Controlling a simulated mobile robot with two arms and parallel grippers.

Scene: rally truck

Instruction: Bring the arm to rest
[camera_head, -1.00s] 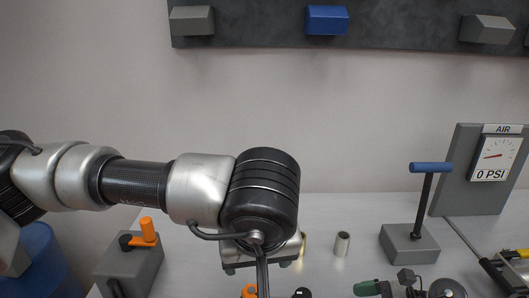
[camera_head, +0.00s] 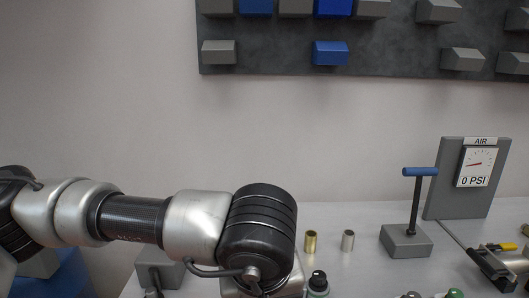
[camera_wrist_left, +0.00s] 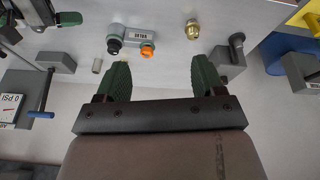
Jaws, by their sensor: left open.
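My left arm comes in from the left in the head view and ends in a black wrist joint over the table. My left gripper (camera_wrist_left: 160,82) shows in the left wrist view, with two green ribbed fingers wide apart and nothing between them. The fingers themselves are hidden in the head view. The right gripper is not in view.
A dark wall panel (camera_head: 270,55) with grey and blue blocks hangs above. An orange knob (camera_wrist_left: 147,51) shows beyond the fingers.

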